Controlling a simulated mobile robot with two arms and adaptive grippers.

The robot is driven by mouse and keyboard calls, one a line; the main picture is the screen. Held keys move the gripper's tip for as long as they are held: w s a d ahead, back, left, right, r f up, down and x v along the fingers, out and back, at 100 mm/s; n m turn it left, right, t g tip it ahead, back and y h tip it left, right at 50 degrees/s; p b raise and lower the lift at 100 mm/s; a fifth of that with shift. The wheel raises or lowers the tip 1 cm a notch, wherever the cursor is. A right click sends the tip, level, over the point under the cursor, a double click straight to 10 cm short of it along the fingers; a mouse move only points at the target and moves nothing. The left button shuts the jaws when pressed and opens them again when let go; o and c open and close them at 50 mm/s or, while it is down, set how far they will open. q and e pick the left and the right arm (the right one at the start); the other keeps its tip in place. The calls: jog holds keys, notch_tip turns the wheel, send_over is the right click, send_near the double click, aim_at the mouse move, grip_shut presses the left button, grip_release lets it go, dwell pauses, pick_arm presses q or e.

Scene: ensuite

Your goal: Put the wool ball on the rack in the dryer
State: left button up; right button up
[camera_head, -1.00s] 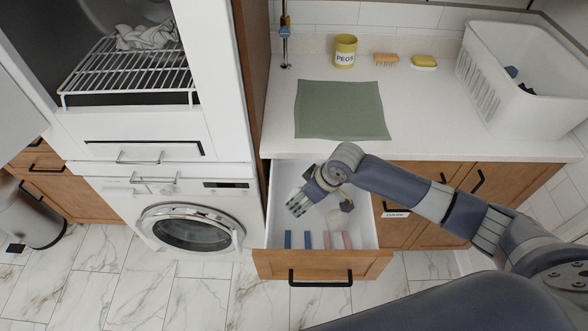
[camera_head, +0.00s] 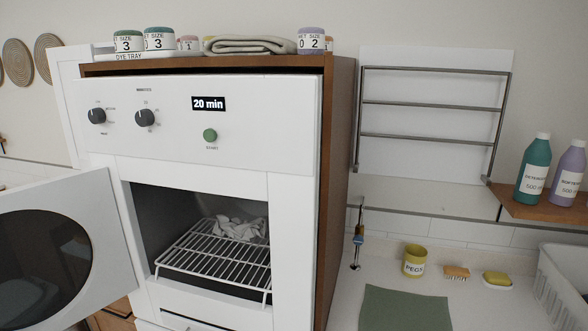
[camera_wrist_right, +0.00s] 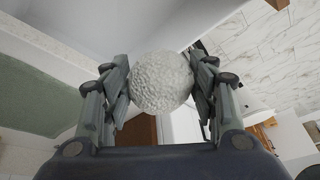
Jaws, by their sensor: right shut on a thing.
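The white, bumpy wool ball (camera_wrist_right: 162,82) is between the fingers of my right gripper (camera_wrist_right: 160,88) in the right wrist view. The gripper is shut on it. The dryer (camera_head: 205,150) stands in the head view with its door (camera_head: 85,250) swung open to the left. Inside is a white wire rack (camera_head: 212,262) with a crumpled white cloth (camera_head: 240,228) at its back. The front of the rack is bare. Neither gripper shows in the head view.
The counter holds a green mat (camera_head: 405,310), a yellow pegs pot (camera_head: 414,261), a brush (camera_head: 456,272), a yellow soap dish (camera_head: 497,279) and a white basket (camera_head: 563,285). A brown side panel (camera_head: 336,180) stands right of the dryer. Jars and a folded cloth (camera_head: 250,44) sit on top.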

jog(key=r+m+b, duration=0.1)
jog(key=b, duration=0.1)
jog(key=r+b, duration=0.2)
jog(key=s+r+m+b, duration=0.1)
jog(key=shift+d+r+m+t+h+b, duration=0.25)
jog(key=shift+r+m+t+h+b, duration=0.05)
jog(key=shift+r+t+h+b, duration=0.1)
pick_arm(q)
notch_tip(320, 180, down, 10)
jog(key=b, duration=0.5)
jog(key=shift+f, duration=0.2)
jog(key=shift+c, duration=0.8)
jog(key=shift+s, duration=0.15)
pick_arm(e)
jog(key=s+d+r+m+h, duration=0.1)
jog(key=s+d+r+m, duration=0.2)
jog(key=s+r+m, duration=0.1)
jog(key=shift+s+r, duration=0.35)
jog(key=shift+r, duration=0.2)
